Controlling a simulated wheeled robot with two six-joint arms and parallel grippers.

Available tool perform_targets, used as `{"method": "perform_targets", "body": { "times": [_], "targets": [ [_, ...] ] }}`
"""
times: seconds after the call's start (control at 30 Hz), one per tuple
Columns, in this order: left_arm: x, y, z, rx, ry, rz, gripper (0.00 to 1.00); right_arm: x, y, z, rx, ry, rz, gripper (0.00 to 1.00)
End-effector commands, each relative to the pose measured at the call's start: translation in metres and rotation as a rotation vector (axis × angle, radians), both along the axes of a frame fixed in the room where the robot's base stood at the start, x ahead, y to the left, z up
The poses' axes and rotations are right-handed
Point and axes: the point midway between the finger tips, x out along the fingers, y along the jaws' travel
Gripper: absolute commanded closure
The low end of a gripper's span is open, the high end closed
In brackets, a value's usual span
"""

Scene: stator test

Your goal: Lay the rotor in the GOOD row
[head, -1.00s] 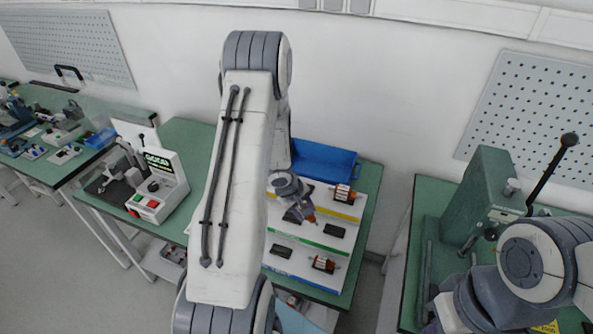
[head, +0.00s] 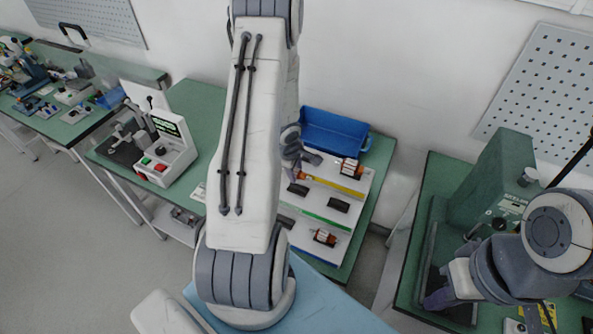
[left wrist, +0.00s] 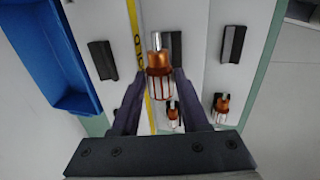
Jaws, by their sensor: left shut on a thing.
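My left gripper (left wrist: 152,88) is shut on a copper-and-white rotor (left wrist: 160,72), with its metal shaft pointing up the left wrist view. In the head view its copper end (head: 301,176) shows by the yellow stripe, and my arm hides much of the gripper. The rotor appears above the white board (head: 346,222); the height gap is unclear. The board has yellow (head: 335,185), green (head: 328,219) and blue stripes and black cradles (left wrist: 101,58). I cannot read GOOD on any row. My right gripper (head: 438,299) is partly visible at lower right; its jaws are unclear.
Other rotors rest on the board, one at the back right (head: 350,168) and one at the front (head: 325,237). A blue bin (head: 335,132) stands behind the board. A tester (head: 165,150) stands left; a green press (head: 488,180) stands right.

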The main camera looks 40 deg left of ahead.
Motion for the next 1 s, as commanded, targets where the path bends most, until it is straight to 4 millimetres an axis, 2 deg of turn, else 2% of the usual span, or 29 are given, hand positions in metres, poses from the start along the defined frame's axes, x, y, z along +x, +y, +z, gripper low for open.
{"method": "perform_targets", "body": {
  "times": [0.03,0.53,0.6,1.0],
  "targets": [
    [0.001,0.0,-0.007,0.001,-0.001,-0.002,1.0,0.0,0.0,-0.008,0.0,0.0,-0.001,1.0],
    [0.002,-0.002,-0.037,0.001,-0.002,-0.004,1.0,0.0,0.0,-0.041,0.0,0.001,-0.006,1.0],
    [0.002,-0.002,-0.033,0.001,-0.002,-0.004,1.0,0.0,0.0,-0.036,0.0,0.001,-0.006,1.0],
    [0.002,-0.005,-0.033,0.0,-0.001,-0.004,1.0,0.0,0.0,-0.035,0.0,0.001,-0.006,1.0]
  ]
}}
